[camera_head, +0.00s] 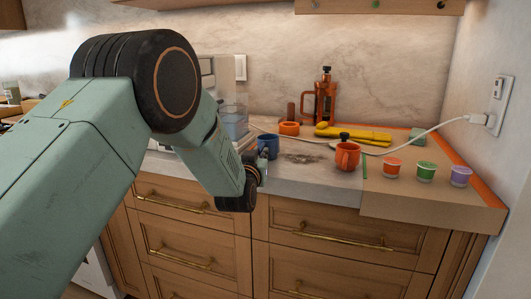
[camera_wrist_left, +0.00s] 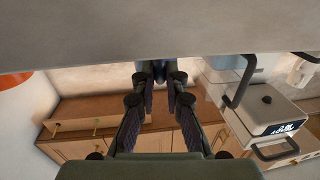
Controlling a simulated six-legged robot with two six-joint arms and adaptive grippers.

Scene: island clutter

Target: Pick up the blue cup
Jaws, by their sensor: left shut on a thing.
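The blue cup (camera_head: 268,146) stands near the front of the counter in the head view, left of the orange mug. My left gripper (camera_head: 262,168) is at the cup's near side, partly hidden by my own arm. In the left wrist view the fingers (camera_wrist_left: 160,80) close in on a dark blue piece (camera_wrist_left: 155,60), which seems to be the cup. Most of it is cut off by a pale band across the top. The gripper is shut on the cup. I cannot tell whether the cup is clear of the counter. My right gripper is not in view.
A white cable (camera_head: 420,134) crosses the counter. A clear-topped appliance (camera_head: 234,122) stands left.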

